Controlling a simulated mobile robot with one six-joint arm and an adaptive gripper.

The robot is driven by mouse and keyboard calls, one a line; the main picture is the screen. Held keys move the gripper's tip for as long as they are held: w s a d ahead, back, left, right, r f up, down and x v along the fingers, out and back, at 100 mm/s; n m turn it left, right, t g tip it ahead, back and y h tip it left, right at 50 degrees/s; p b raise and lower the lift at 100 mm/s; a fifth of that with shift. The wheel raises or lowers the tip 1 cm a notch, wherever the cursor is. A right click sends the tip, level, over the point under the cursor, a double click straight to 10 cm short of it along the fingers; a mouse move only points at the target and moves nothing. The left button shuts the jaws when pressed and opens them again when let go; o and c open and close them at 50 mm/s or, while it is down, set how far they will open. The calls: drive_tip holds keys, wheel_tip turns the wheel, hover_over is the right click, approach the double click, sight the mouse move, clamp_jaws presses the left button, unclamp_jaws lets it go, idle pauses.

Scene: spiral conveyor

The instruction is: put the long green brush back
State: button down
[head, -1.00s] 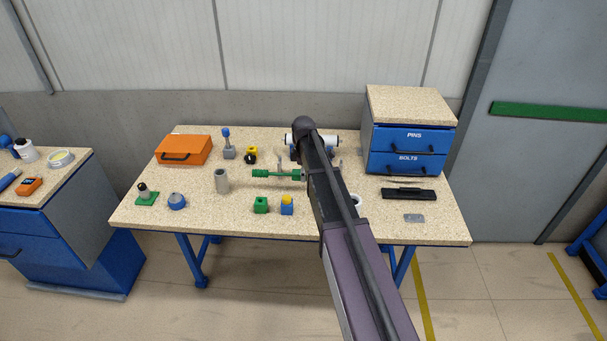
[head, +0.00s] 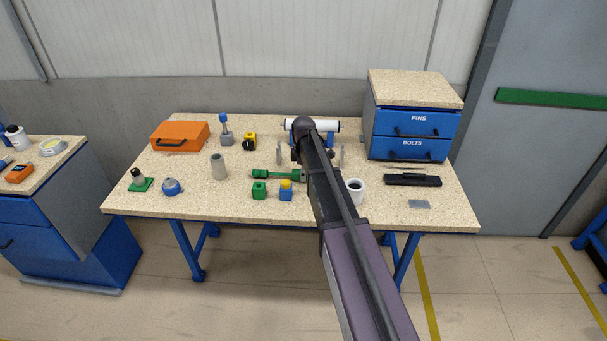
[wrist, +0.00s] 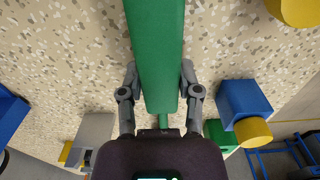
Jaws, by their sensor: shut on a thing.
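The long green brush (head: 265,174) shows in the head view as a horizontal green piece sticking out to the left of my arm. In the wrist view the brush (wrist: 158,50) runs up the middle between the two grey fingers of my gripper (wrist: 158,80), which is shut on it. Its narrow lower end reaches toward my palm. In the head view my arm hides most of the gripper and the brush's right end. Whether the brush touches the table is hard to tell.
Just in front of the brush stand a green block (head: 259,190) and a blue block with yellow top (head: 286,191). A grey cylinder (head: 218,167) is to the left, a white cup (head: 356,190) right of my arm. A white roller (head: 325,126) and drawer unit (head: 415,120) are behind.

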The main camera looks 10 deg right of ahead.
drive_tip(key=shift+f, duration=0.3)
idle(0.7)
drive_tip(key=shift+c, duration=1)
unclamp_jaws()
drive_tip(key=shift+r, duration=0.25)
wheel_tip(320, 180, up, 9)
drive_tip(key=p, duration=0.9)
drive_tip(key=shift+f, duration=0.1)
drive_tip(key=shift+w+a+r+p, duration=0.1)
drive_tip(key=shift+w+a, duration=0.25)
drive_tip(key=shift+a, duration=0.7)
drive_tip(key=shift+w+a+r+p, duration=0.15)
drive_tip(key=shift+w+a, duration=0.2)
drive_tip(key=shift+a, duration=0.65)
drive_tip(key=shift+w+a+r+p, duration=0.1)
drive_tip(key=shift+w+a, duration=0.25)
drive_tip(key=shift+a, duration=0.7)
drive_tip(key=s+d+m, duration=0.1)
drive_tip(key=s+m, duration=1.3)
drive_tip(key=s, duration=1.5)
drive_tip(key=shift+s+d, duration=0.2)
drive_tip(key=shift+s, duration=0.05)
